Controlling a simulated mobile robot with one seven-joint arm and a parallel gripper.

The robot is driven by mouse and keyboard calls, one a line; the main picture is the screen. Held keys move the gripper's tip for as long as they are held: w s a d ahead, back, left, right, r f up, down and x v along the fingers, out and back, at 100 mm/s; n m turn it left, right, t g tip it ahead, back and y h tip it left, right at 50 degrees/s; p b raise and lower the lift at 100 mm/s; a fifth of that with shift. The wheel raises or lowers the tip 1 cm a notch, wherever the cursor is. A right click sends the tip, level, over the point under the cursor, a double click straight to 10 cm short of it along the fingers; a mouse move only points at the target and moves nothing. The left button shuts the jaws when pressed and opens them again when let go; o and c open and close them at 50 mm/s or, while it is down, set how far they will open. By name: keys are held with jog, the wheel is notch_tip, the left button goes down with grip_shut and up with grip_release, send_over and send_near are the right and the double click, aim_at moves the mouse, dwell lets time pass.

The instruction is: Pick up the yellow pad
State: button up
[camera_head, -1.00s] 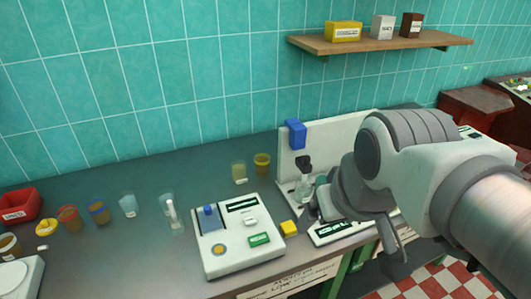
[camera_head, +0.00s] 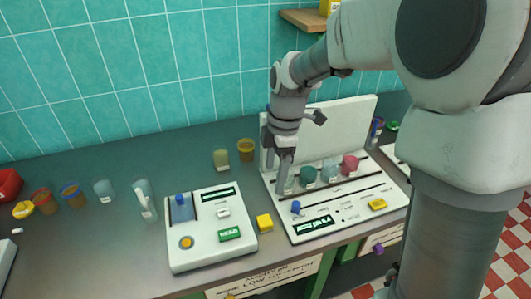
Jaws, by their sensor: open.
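Two small yellow pieces could be the yellow pad. One is a yellow block (camera_head: 265,222) on the counter, between the two white devices. The other is a flat yellow piece (camera_head: 378,204) on the front right of the right white device (camera_head: 330,217). My gripper (camera_head: 284,186) points down over the left part of the right device, near a row of small coloured vessels. It is behind and above the yellow block, apart from both yellow pieces. It is open; I see nothing held, though its fingers are small and seen partly edge-on.
The left white device (camera_head: 205,262) has a blue knob and a green button. Coloured vessels, including a teal one (camera_head: 307,175) and a pink one (camera_head: 350,164), stand by my gripper. A white upright panel (camera_head: 335,125) rises behind them. Cups (camera_head: 246,150) stand farther back.

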jog(key=f, duration=0.1)
send_over(264, 220)
jog(key=d, duration=0.1)
jog(key=shift+n, duration=0.4)
notch_tip(264, 220, down, 11)
jog(key=shift+f+b, duration=0.15)
jog(key=shift+b, duration=0.2)
jog(key=shift+w+a+f, duration=0.1)
jog(key=shift+a+f, duration=0.1)
jog(key=shift+f, duration=1.3)
jog(key=shift+a+f, duration=0.15)
jog(key=shift+f, duration=1.35)
grip_shut()
jog(key=shift+r, duration=0.15)
jog(key=shift+r, duration=0.25)
jog(key=r, duration=0.4)
jog(key=shift+d, duration=0.35)
jog(key=s+d+r, duration=0.6)
jog(key=d, duration=0.3)
jog(key=shift+d+r, duration=0.15)
jog(key=shift+d, duration=0.05)
